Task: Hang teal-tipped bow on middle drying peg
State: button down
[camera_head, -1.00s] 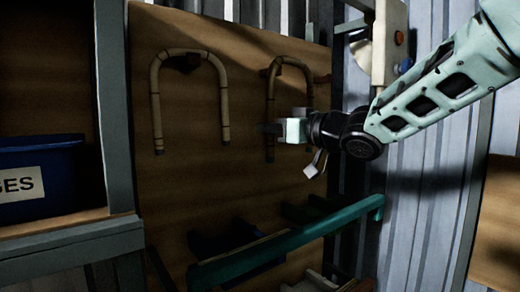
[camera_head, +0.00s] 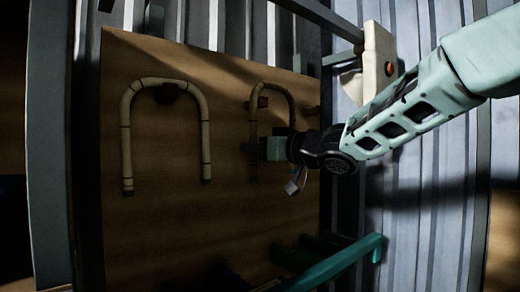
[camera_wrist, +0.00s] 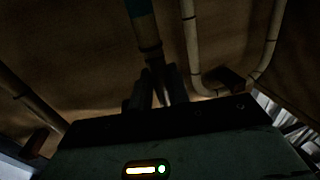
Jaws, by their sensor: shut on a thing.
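My gripper (camera_head: 254,149) is shut on the left leg of a bent cane bow (camera_head: 292,103). The bow is upright, arch at the top, in front of the board. A reddish-brown middle peg (camera_head: 262,102) shows inside the arch near its left leg, below the crown. I cannot tell whether the bow rests on it. In the wrist view the held cane (camera_wrist: 149,40) runs between the fingers (camera_wrist: 155,90), with a teal band (camera_wrist: 139,8) at the top edge. The held leg's lower end is dark in the head view.
Another cane bow (camera_head: 206,140) hangs on the left peg (camera_head: 167,92); in the wrist view a curved bow (camera_wrist: 192,50) shows at right. A right peg (camera_head: 312,110) looks bare. A white box with an orange button (camera_head: 389,68) is above my arm. A teal rail (camera_head: 340,262) is below.

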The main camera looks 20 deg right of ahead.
jog(key=w+a+f, duration=0.1)
jog(key=w+a, duration=0.1)
jog(key=w, duration=0.4)
jog(key=shift+w+f, duration=0.15)
jog(key=shift+w, duration=0.25)
jog(key=shift+a, duration=0.15)
dwell(0.6)
jog(key=c, duration=1.3)
grip_release()
jog(key=shift+o, duration=0.2)
jog(key=shift+f, duration=0.1)
jog(key=b+v, duration=0.5)
jog(key=v, duration=1.2)
jog(key=shift+s, duration=0.15)
